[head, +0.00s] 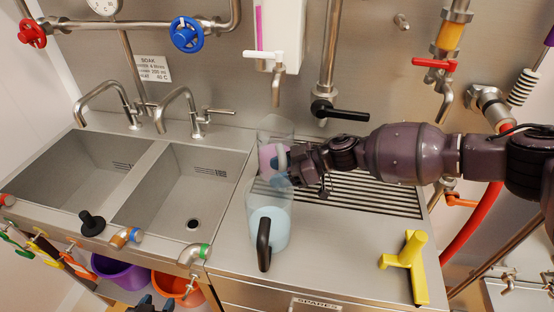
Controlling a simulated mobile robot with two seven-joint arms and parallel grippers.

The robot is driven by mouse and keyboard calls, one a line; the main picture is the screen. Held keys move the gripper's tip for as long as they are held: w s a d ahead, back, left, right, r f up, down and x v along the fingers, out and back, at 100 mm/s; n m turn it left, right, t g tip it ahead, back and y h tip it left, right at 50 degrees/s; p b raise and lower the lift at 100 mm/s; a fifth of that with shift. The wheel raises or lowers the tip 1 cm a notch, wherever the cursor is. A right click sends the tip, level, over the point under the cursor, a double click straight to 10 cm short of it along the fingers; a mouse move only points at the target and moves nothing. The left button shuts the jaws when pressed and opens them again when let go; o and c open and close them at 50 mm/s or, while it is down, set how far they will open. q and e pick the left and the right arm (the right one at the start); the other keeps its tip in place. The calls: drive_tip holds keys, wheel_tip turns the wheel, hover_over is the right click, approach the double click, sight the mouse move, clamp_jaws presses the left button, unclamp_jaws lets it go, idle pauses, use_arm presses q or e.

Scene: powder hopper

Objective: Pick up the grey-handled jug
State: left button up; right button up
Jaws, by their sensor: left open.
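The grey-handled jug (268,155) is clear with pink-purple contents and stands at the back of the steel counter, right of the sinks. Its grey handle (283,160) faces right. My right gripper (284,172) reaches in from the right and is at the handle side of this jug. Its fingers are partly lost behind and against the jugs, so I cannot tell whether they close on the handle. A second clear jug (276,232) with pale blue contents and a black handle stands in front. My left gripper (155,301) shows at the bottom edge, open and empty, far from the jugs.
Two steel sinks (184,155) with taps lie to the left. A drain grate (385,196) is under my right arm. A black-levered pipe (330,108) hangs behind the jugs. Purple and orange buckets (178,288) are below.

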drive_tip(key=shift+a+f, duration=0.15)
drive_tip(key=shift+a, duration=0.15)
clamp_jaws()
drive_tip(key=shift+r, duration=0.25)
idle(0.4)
